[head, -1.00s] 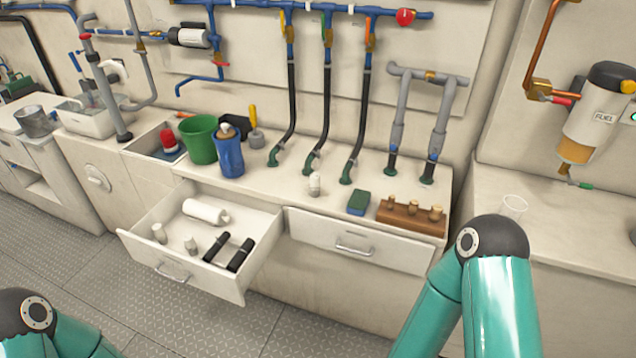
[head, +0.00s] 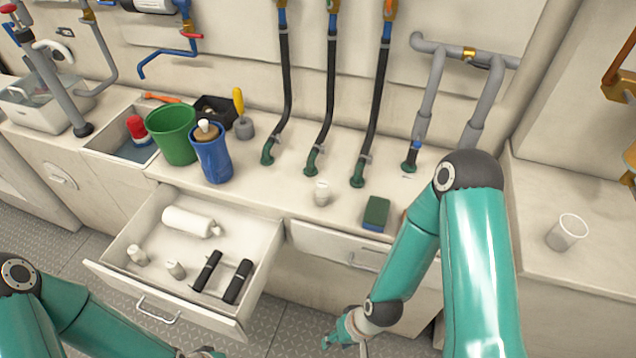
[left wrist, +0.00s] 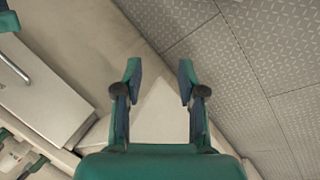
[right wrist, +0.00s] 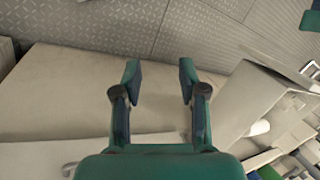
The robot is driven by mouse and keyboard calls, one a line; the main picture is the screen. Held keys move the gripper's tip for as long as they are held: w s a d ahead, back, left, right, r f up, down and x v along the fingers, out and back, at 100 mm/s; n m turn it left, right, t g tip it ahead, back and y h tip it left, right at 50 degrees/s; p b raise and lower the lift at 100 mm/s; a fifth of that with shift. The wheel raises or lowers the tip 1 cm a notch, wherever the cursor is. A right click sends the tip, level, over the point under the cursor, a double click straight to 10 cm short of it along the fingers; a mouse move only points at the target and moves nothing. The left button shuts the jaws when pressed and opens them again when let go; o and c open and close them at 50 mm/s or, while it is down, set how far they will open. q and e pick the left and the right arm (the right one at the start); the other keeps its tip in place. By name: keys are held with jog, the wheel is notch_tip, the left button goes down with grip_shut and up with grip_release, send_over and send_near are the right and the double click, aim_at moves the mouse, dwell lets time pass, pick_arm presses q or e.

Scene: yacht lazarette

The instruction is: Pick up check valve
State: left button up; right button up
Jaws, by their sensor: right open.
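A small white fitting (head: 322,193) stands upright on the counter behind the closed drawer. Two similar small pale fittings, one at the left (head: 137,255) and one beside it (head: 176,270), stand in the open drawer (head: 262,262). I cannot tell for sure which of these is the check valve. My right gripper (head: 345,338) is low in front of the cabinet, below the counter. In the right wrist view its fingers (right wrist: 158,75) are apart and empty. My left gripper is at the bottom edge of the head view; in the left wrist view its fingers (left wrist: 158,75) are apart and empty.
The drawer also holds a white bottle (head: 190,221) and two black cylinders (head: 222,275). A green bucket (head: 172,135), blue container (head: 212,155), sponge (head: 376,213) and hoses stand on the counter. A clear cup (head: 567,232) is on the right counter.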

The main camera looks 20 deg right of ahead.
jog(key=shift+w, duration=0.15)
jog(key=shift+o, duration=2)
jog(key=shift+w+d, duration=0.1)
jog(key=shift+w, duration=0.2)
jog(key=shift+o, duration=0.6)
jog(key=w+t+b, duration=0.1)
jog(key=w, duration=0.1)
jog(key=w+d+t+b, duration=0.1)
jog(key=w+b, duration=0.1)
jog(key=shift+w+d, duration=0.2)
jog(key=shift+w, duration=0.1)
jog(key=n+t+h+b, duration=0.1)
jog(key=n+t+b, duration=0.3)
jog(key=t+b, duration=0.8)
send_near(325, 195)
jog(key=shift+g, duration=0.4)
jog(key=x, duration=0.5)
jog(key=shift+w, duration=0.25)
jog(key=shift+p+x, duration=0.8)
jog(key=shift+x, duration=2.45)
